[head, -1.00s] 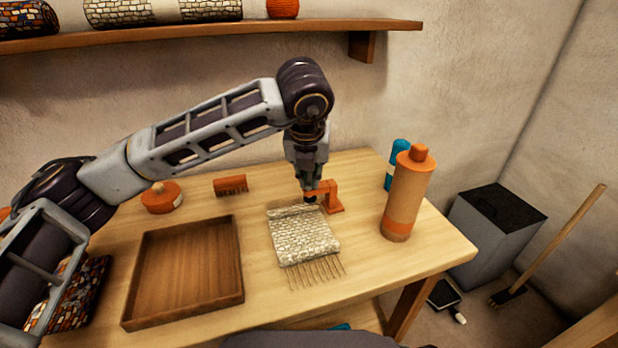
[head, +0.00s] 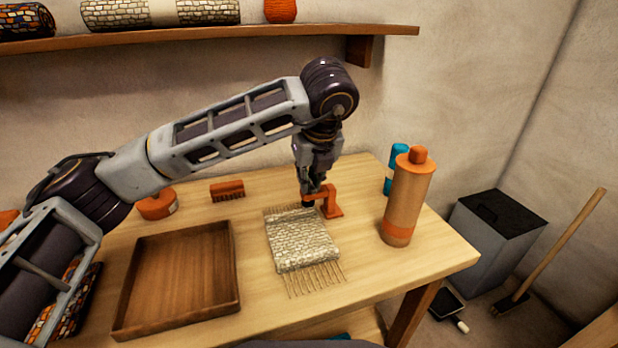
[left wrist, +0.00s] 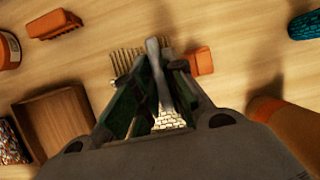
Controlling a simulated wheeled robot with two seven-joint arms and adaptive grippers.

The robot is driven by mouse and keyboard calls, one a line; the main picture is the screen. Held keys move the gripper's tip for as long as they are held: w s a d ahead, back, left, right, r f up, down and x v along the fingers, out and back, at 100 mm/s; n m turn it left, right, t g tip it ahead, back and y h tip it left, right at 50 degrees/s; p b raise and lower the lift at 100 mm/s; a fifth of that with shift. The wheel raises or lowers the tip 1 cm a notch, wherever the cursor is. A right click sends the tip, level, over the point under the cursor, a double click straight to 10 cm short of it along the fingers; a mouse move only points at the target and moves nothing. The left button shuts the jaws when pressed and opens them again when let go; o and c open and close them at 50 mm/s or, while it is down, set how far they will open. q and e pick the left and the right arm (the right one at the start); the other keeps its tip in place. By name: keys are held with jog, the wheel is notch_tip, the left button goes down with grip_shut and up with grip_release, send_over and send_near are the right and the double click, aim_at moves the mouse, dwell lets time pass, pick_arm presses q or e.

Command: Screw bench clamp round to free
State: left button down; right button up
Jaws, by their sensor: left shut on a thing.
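An orange bench clamp (head: 328,203) stands on the table at the far edge of a small woven piece (head: 301,240) with fringe at both ends. My left gripper (head: 307,201) points down at the clamp's near-left end, over the far edge of the weave, and is shut on the clamp's screw. In the left wrist view, the left gripper's fingers (left wrist: 154,95) close around a grey bar, with the orange clamp (left wrist: 200,61) just beyond to the right. The fingers hide most of the screw. My right gripper is not in view.
An empty wooden tray (head: 180,325) lies left of the weave. An orange brush (head: 227,190) and a round orange tin (head: 156,204) are behind it. A tall orange-capped bottle (head: 407,200) and a blue roll (head: 396,168) stand right of the clamp.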

pick_arm(q)
jog(key=c, duration=1.5)
grip_release()
jog(key=shift+v, duration=6)
